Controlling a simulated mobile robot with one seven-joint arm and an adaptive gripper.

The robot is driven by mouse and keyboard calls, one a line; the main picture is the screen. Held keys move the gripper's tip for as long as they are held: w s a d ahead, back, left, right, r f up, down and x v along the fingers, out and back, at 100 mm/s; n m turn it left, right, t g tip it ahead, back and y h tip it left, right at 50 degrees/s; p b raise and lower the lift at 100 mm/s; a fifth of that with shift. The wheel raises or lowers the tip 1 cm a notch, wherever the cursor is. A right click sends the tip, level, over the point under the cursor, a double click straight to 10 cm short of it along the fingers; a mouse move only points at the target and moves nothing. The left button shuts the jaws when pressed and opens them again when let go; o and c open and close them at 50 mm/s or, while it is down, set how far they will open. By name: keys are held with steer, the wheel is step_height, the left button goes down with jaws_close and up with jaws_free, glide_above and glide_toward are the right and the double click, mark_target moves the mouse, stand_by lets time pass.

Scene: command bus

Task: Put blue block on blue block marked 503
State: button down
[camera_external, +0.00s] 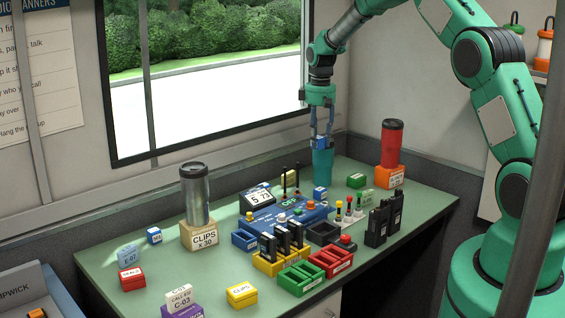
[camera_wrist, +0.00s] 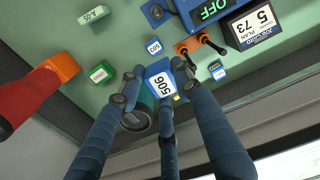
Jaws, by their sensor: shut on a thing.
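My gripper (camera_wrist: 160,90) has its blue fingers closed around a blue block (camera_wrist: 153,72) with a white label that looks like 506. In the external view my gripper (camera_external: 322,138) points down just above a teal tumbler (camera_external: 322,165); the held block is hard to make out there. A smaller-looking blue block (camera_wrist: 154,46) with a white label, perhaps 503, sits on the green table beyond the held one. A blue block (camera_external: 320,193) also stands in front of the tumbler in the external view. Its label is too small to read.
A red tumbler (camera_external: 392,143) stands on an orange block (camera_external: 391,179) at the right. A blue console (camera_external: 285,217) with levers fills the middle. Black radios (camera_external: 376,226) stand right of it. A steel tumbler (camera_external: 195,193) is at left. The window wall is close behind.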

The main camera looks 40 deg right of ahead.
steer(key=f, duration=0.1)
steer(key=d+f, duration=0.1)
steer(key=f, duration=0.3)
steer(key=shift+s+d, duration=0.15)
steer(key=shift+d, duration=0.1)
steer(key=shift+f+m, duration=0.1)
steer(key=shift+m, duration=0.4)
steer(key=shift+d+m+b, duration=0.1)
steer(key=shift+m+b, duration=1.05)
steer(key=shift+m, duration=0.15)
glide_above(321, 188)
steer(key=shift+s+f+b, duration=0.1)
steer(key=shift+f+b, duration=0.25)
steer(key=shift+f, duration=2.75)
